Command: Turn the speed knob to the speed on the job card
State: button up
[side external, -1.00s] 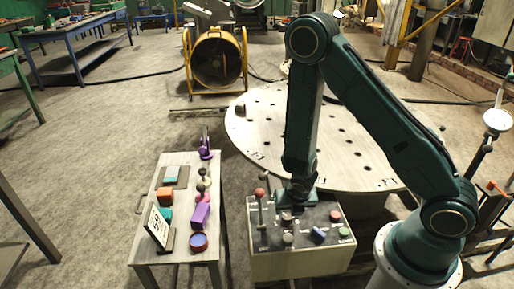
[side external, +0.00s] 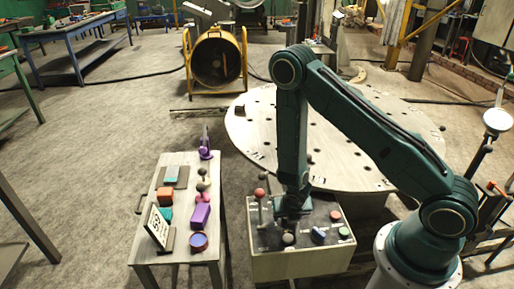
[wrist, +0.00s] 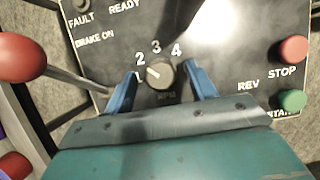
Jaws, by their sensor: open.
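The dark round speed knob (wrist: 159,75) sits on the black control panel, with the numbers 2, 3 and 4 printed around its upper side. Its pale pointer line is turned toward the upper left, near the 2 or just left of it. My gripper (wrist: 161,81) is open, with one blue finger on each side of the knob; I cannot tell whether they touch it. In the side view my gripper (side external: 291,212) is down at the panel and hides the knob. The job card (side external: 157,226) stands tilted on the side table; its marking is too small to read surely.
A red-balled brake lever (wrist: 20,57) rises left of the knob. A red stop button (wrist: 293,49) and green start button (wrist: 291,100) are at the right. A blue switch (side external: 319,235) and grey knob (side external: 288,239) are on the near panel. The side table (side external: 183,256) holds several objects.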

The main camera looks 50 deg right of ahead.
jog(key=c, duration=1)
jog(key=shift+m, duration=0.5)
jog(key=m+g, duration=0.1)
jog(key=m, duration=0.1)
jog(key=m+h, duration=0.1)
jog(key=m, duration=0.1)
jog(key=shift+w+g, duration=0.15)
jog(key=shift+g, duration=0.25)
jog(key=m+g, duration=0.1)
jog(key=m, duration=0.2)
jog(key=m+g, duration=0.1)
jog(key=m, duration=0.2)
jog(key=shift+w+a, duration=0.1)
jog(key=shift+w, duration=0.05)
jog(key=o, duration=1)
